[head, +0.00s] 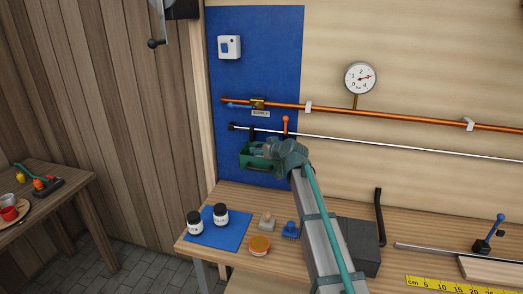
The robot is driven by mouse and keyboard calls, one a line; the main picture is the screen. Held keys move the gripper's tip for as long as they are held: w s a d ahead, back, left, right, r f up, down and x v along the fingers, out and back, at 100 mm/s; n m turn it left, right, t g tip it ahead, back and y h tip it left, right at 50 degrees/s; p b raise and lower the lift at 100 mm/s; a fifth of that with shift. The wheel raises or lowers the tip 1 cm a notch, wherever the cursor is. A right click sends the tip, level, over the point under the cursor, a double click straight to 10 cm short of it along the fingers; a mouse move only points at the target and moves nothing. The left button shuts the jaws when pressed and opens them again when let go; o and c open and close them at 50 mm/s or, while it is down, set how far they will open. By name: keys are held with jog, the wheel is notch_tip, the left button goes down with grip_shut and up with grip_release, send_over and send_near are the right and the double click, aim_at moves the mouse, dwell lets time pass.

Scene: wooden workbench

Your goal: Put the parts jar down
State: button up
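Two small jars stand upright on a blue mat (232,234) at the bench's left end, the left jar (195,223) and the right jar (220,215). Both have black tops and pale labels with lettering too small to read, so I cannot tell which is the parts jar.
An orange-topped round tin (259,245), a small beige block (267,222) and a blue brush-like item (290,230) stand right of the mat. A dark grey block (359,246) is beyond my arm. Copper (410,115) and steel (400,143) pipes run along the wall.

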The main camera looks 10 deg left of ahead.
jog(key=o, duration=0.3)
jog(key=shift+r, duration=0.2)
jog(key=b+v, duration=0.1)
jog(key=v, duration=1.1)
jog(key=shift+b, duration=0.35)
jog(key=shift+a, duration=0.15)
